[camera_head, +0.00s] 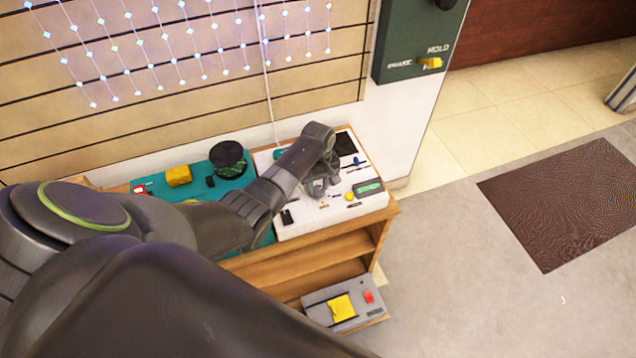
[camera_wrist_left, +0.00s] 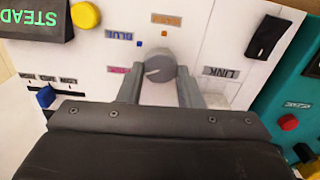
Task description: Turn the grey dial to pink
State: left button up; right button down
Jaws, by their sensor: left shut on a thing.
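The grey dial (camera_wrist_left: 160,67) sits on the white panel (camera_wrist_left: 222,38) in the left wrist view. Its pale pointer line points to the picture's left, towards a pink label (camera_wrist_left: 118,70). A blue label (camera_wrist_left: 120,36) lies at its upper left and an orange label (camera_wrist_left: 167,20) above it. My left gripper (camera_head: 320,188) is over the white panel in the head view, with its two fingers shut on opposite sides of the dial. The gripper hides most of the dial in the head view. My right gripper is in neither view.
A teal panel (camera_head: 230,184) with a yellow block (camera_head: 178,175) and a dark round knob (camera_head: 228,158) stands beside the white panel. The white panel also has a green display (camera_head: 368,188). A grey box (camera_head: 319,311) lies low in the wooden shelf (camera_head: 307,256).

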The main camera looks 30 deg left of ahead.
pick_arm(q)
jog(key=shift+r+m+p, duration=0.15)
jog(key=shift+m+p, duration=0.5)
jog(key=shift+m, duration=0.45)
jog(key=m+p, duration=0.1)
jog(key=m, duration=0.1)
jog(key=shift+w+d+m, duration=0.1)
jog(key=shift+m, duration=0.3)
jog(key=m+p, duration=0.1)
jog(key=m, duration=0.2)
jog(key=shift+d, duration=0.1)
jog(key=shift+m, duration=1.4)
jog(key=shift+w+p, duration=0.1)
jog(key=shift+p, duration=0.2)
jog(key=o, duration=1)
